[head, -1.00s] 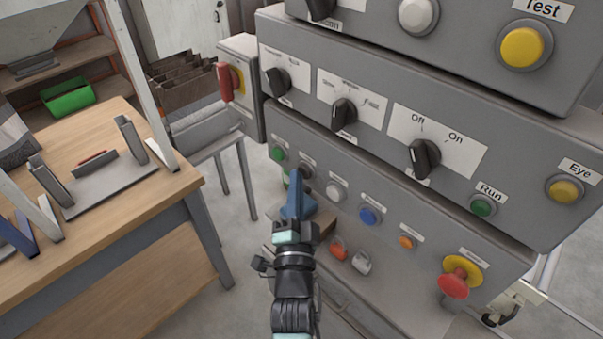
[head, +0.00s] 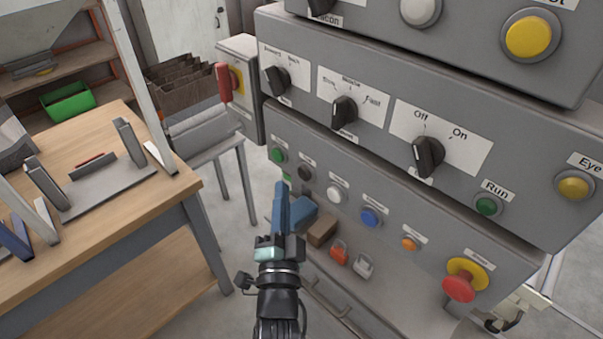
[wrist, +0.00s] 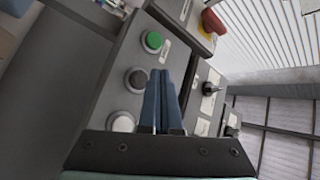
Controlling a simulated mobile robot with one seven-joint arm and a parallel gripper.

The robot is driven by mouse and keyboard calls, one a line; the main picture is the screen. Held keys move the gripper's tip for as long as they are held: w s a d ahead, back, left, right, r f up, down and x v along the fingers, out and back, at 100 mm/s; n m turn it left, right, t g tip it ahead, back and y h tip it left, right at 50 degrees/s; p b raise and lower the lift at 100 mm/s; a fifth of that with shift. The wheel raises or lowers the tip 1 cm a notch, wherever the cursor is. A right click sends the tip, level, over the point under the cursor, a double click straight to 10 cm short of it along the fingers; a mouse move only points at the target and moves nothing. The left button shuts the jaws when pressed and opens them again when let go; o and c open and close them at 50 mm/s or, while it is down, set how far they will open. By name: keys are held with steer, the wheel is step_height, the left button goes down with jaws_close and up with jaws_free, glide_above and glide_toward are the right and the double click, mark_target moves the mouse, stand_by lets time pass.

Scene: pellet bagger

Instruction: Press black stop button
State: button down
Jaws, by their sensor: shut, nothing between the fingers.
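The black button (head: 305,172) is on the lower panel of the grey console, between a green button (head: 278,154) and a white button (head: 336,194). In the wrist view the black button (wrist: 137,79) shows just left of my blue fingers, with the green button above and the white one below. My gripper (head: 281,188) is shut and empty. In the head view its fingertips appear below and left of the black button. I cannot tell the exact gap; no contact shows.
A blue button (head: 371,217), an orange button (head: 409,244) and a red emergency knob (head: 460,283) continue along the panel. Rotary switches (head: 345,112) stick out above. Padlocks (head: 339,252) lie below the panel. A wooden table (head: 140,205) stands at the left.

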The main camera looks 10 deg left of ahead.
steer(key=s+a+p, duration=0.1)
steer(key=p, duration=0.1)
steer(key=s+p, duration=0.2)
steer(key=shift+s+a, duration=0.15)
steer(key=shift+a, duration=0.25)
